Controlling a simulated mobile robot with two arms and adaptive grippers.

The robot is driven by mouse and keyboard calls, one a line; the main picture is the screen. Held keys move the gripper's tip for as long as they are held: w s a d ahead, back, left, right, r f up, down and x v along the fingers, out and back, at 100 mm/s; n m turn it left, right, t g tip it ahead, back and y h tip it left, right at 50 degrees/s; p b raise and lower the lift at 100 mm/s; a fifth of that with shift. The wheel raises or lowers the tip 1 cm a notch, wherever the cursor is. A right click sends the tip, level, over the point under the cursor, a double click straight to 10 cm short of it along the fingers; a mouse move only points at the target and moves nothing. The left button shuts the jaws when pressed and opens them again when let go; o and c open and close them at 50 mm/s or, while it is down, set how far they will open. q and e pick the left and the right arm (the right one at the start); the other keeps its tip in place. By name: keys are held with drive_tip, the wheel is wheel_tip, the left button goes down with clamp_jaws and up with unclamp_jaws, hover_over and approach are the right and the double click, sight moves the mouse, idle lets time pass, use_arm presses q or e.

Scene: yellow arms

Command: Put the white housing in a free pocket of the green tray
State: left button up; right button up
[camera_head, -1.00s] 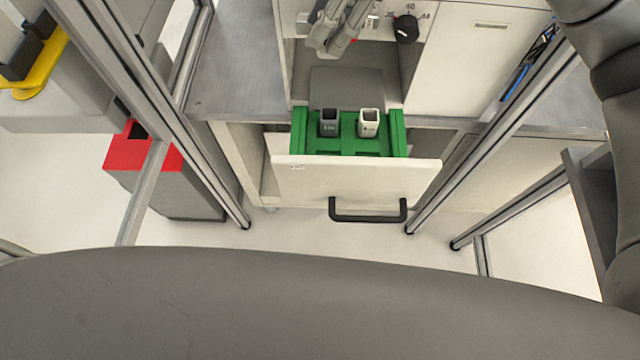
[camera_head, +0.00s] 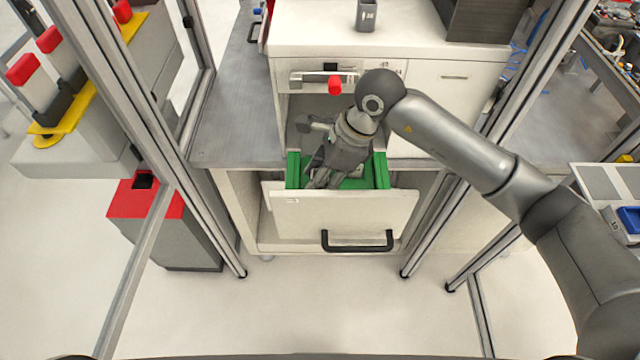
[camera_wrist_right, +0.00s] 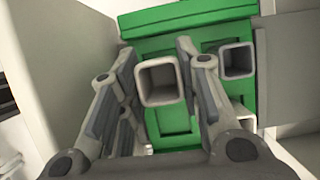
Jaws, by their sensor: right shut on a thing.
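The green tray (camera_head: 381,172) sits in the open drawer and also shows in the right wrist view (camera_wrist_right: 185,18). My right gripper (camera_head: 318,182) reaches down over it and hides much of its inside. In the right wrist view, the gripper (camera_wrist_right: 160,90) is shut on a white housing (camera_wrist_right: 143,92), whose square opening faces the camera. The held housing is over the tray; I cannot tell whether it touches a pocket. A grey housing (camera_wrist_right: 224,62) stands in the tray to its right. Another white housing (camera_wrist_right: 246,116) shows partly below the grey one. My left gripper is not in view.
The drawer front (camera_head: 340,213) has a black handle (camera_head: 357,241). The cabinet opening is above and behind the tray. Metal frame posts (camera_head: 490,160) stand on both sides. A grey cup-like part (camera_head: 366,16) stands on the cabinet top. A red-topped bin (camera_head: 150,200) is at left.

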wheel_tip(320, 180, down, 3)
drive_tip(key=shift+s+f+p, duration=0.1)
drive_tip(key=shift+p, duration=0.5)
drive_tip(key=shift+f, duration=0.25)
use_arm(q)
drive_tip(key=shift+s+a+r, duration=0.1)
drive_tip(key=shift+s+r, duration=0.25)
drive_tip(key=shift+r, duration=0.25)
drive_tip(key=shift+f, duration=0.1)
use_arm(e)
drive_tip(key=shift+f, duration=0.1)
drive_tip(key=shift+f+b, duration=0.15)
drive_tip(key=shift+b, duration=0.15)
drive_tip(key=o, duration=0.9)
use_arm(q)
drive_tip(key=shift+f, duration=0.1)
